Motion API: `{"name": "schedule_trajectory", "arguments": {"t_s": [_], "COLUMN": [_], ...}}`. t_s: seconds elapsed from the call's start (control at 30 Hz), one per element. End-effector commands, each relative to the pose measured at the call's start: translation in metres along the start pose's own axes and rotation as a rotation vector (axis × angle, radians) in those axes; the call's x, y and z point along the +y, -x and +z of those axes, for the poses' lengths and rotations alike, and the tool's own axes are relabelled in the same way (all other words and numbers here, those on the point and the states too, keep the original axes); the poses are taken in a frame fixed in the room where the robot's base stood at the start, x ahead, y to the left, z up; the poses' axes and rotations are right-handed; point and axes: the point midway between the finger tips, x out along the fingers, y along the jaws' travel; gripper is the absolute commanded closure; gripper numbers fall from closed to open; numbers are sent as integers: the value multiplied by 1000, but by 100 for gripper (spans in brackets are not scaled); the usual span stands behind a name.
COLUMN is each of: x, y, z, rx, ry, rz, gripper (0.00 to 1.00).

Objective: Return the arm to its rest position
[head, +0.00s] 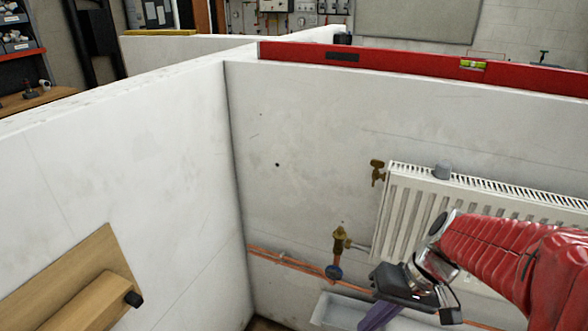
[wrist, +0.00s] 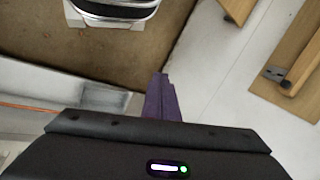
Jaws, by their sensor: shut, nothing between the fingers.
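My red arm reaches in from the right in the head view, in front of the white radiator (head: 400,200). My gripper (head: 375,318) points downward, with its dark housing and purple fingers low in the picture. In the wrist view my gripper (wrist: 162,85) shows as purple fingers pressed together, with nothing visible between them. Below it lies brown floor (wrist: 140,60). The fingertips are partly cut off at the bottom of the head view.
A brass valve (head: 339,240) and copper pipes (head: 285,261) run along the wall left of the radiator. A pale trough (head: 335,312) lies below. A red spirit level (head: 400,62) rests on the wall top. A wooden bracket (head: 85,285) projects from the left wall.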

Motion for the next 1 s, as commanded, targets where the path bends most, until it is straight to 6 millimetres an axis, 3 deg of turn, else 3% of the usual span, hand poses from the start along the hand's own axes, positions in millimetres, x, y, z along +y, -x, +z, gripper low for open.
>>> {"name": "schedule_trajectory", "arguments": {"t_s": [0.5, 1.0], "x": [-19, -32], "y": [49, 91], "z": [27, 43], "rx": [230, 484], "ry": [94, 154], "rz": [270, 398], "gripper": [100, 100]}}
